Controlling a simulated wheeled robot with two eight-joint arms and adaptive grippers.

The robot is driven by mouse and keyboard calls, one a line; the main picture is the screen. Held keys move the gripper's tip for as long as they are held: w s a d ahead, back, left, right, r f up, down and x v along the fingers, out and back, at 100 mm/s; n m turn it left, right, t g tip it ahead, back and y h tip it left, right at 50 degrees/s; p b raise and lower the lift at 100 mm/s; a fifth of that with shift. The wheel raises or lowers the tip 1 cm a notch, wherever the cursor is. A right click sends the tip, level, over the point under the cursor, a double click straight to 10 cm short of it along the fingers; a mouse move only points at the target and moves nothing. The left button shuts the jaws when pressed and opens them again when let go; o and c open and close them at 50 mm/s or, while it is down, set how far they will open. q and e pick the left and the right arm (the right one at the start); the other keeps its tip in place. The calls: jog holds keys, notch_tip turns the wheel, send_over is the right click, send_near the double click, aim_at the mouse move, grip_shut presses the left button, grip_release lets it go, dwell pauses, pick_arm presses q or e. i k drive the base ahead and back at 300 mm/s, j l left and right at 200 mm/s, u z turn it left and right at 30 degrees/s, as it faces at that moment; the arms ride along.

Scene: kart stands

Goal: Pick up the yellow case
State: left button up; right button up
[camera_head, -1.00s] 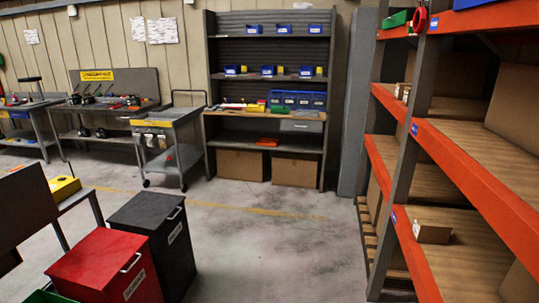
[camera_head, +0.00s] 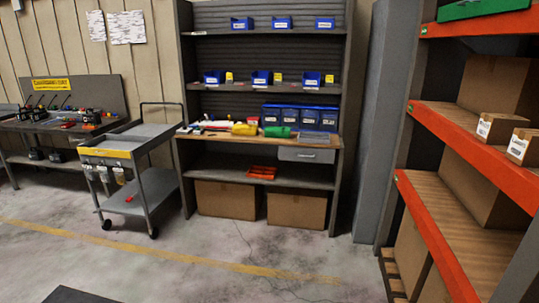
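A small yellow object (camera_head: 245,129) lies on the wooden worktop of the grey shelf bench (camera_head: 205,135) in the middle of the view. It is too small for me to tell whether it is a case. A green object (camera_head: 277,131) lies just to its right. Neither of my grippers shows in the head view.
A grey cart (camera_head: 150,185) stands left of the bench, with a tool bench (camera_head: 60,130) farther left. Blue bins (camera_head: 300,117) stand on the bench; cardboard boxes (camera_head: 225,199) sit beneath. An orange-edged rack (camera_head: 450,155) fills the right side. The floor (camera_head: 190,265) ahead is mostly clear.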

aim_at(254, 133)
jog(key=i+j, duration=0.15)
jog(key=i, duration=2.3)
jog(key=i+j+z, duration=0.15)
jog(key=i, duration=0.3)
jog(key=i+j+z, duration=0.1)
jog(key=i+j, duration=0.15)
jog(key=i, duration=0.2)
jog(key=i+j+z, duration=0.15)
jog(key=i+j, duration=0.15)
jog(key=i, duration=0.1)
